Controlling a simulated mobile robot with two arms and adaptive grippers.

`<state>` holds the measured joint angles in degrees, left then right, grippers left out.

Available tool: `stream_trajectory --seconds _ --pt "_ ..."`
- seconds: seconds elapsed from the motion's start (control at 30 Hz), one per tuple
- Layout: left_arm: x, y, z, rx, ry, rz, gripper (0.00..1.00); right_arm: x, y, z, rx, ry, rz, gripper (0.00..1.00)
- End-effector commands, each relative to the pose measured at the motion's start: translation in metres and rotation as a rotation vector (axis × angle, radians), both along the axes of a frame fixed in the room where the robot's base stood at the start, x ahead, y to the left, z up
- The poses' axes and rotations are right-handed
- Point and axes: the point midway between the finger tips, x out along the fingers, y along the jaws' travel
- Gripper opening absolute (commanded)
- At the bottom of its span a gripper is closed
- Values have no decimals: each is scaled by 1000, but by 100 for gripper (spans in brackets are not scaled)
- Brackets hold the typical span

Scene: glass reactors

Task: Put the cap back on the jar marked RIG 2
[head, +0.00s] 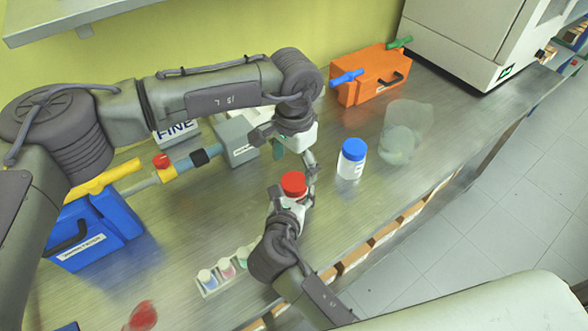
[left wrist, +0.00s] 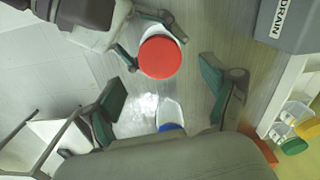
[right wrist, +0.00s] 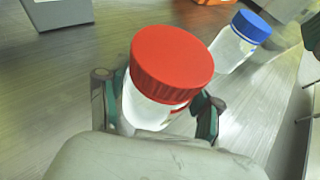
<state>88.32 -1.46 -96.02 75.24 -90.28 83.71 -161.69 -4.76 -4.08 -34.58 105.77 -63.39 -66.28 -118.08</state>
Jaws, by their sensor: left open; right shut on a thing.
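A clear jar (right wrist: 148,108) with a red cap (right wrist: 172,63) is held upright in my right gripper (head: 291,203). The cap sits level over the jar's mouth; I cannot tell whether it is screwed tight. The red cap also shows in the head view (head: 293,183) and in the left wrist view (left wrist: 160,57). I see no readable RIG 2 mark on the jar. My left gripper (head: 297,156) is open just above and behind the red cap. In the left wrist view its fingers (left wrist: 165,100) are spread and empty, with the cap beyond them.
A blue-capped jar (head: 351,160) stands to the right, near a clear glass vessel (head: 402,135). An orange box (head: 370,78) is behind. A grey box (head: 237,141), a blue box (head: 95,235) and a vial rack (head: 228,272) are left. A red object (head: 143,315) lies at the front left.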

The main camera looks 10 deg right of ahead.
Motion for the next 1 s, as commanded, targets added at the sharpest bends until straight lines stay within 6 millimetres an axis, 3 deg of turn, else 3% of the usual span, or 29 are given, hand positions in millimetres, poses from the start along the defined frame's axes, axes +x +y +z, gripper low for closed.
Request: stream_trajectory --seconds 0.27,0.43,1.0 --pt "0 0 -1 -1 1 18 81 0 0 0 0 1 0 0" --pt "-1 -1 1 -2 3 204 81 0 0 0 0 1 0 0" --pt "-2 -4 15 -5 4 1612 81 0 0 0 0 0 0 0"
